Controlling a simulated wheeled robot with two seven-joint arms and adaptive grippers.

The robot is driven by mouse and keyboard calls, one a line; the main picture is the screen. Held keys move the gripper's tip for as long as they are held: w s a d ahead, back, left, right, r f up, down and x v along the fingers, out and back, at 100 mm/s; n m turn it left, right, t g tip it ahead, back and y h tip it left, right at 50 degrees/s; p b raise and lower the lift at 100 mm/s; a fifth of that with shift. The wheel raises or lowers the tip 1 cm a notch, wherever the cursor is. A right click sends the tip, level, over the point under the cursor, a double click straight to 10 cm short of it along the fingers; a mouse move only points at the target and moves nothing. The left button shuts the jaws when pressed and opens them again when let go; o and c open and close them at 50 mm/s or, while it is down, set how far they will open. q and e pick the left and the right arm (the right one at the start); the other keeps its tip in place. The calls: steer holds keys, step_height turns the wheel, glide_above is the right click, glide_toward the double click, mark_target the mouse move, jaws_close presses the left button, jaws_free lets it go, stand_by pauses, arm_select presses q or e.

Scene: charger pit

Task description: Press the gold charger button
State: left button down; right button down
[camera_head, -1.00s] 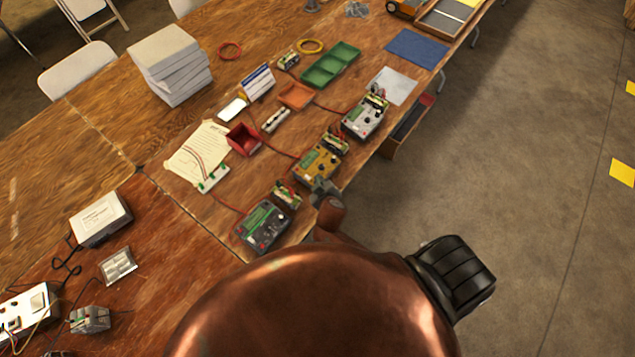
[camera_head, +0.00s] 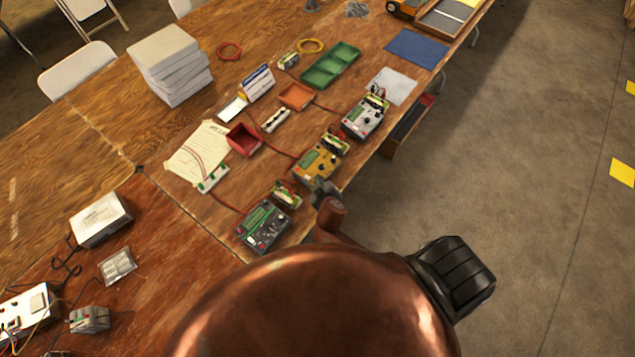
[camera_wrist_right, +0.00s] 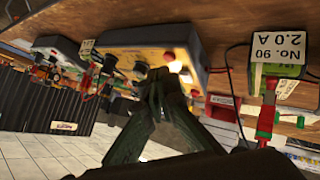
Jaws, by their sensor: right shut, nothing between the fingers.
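The gold charger (camera_head: 311,171) sits on the wooden table near its right edge, between a dark charger (camera_head: 262,228) and a grey-white charger (camera_head: 362,122). My right gripper (camera_head: 322,188) is at the gold charger's near corner, fingers shut and empty. In the right wrist view, which is tilted nearly upside down, the gold charger (camera_wrist_right: 138,36) shows dark knobs and a red button (camera_wrist_right: 168,56). The shut fingertips (camera_wrist_right: 164,76) are right by that button, beside a bright yellow spot; I cannot tell if they touch it. My left gripper is not in view.
Battery packs lie beside the chargers, one labelled "No. 90 2.0 A" (camera_wrist_right: 281,52). A red box (camera_head: 244,140), an orange tray (camera_head: 296,96) and a green tray (camera_head: 331,65) stand farther back. Open floor (camera_head: 500,170) lies right of the table.

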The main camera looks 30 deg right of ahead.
steer(key=shift+f, duration=0.3)
steer(key=shift+w+f+b, duration=0.1)
steer(key=shift+f+b, duration=0.2)
steer(key=shift+f, duration=0.1)
stand_by(0.8)
steer(key=shift+r, duration=0.1)
steer(key=shift+r+p, duration=0.7)
steer(key=shift+p, duration=0.2)
steer(key=r+p, duration=0.2)
steer(key=s+r+p, duration=0.1)
steer(key=r+p, duration=0.2)
steer(key=shift+d, duration=0.2)
stand_by(0.6)
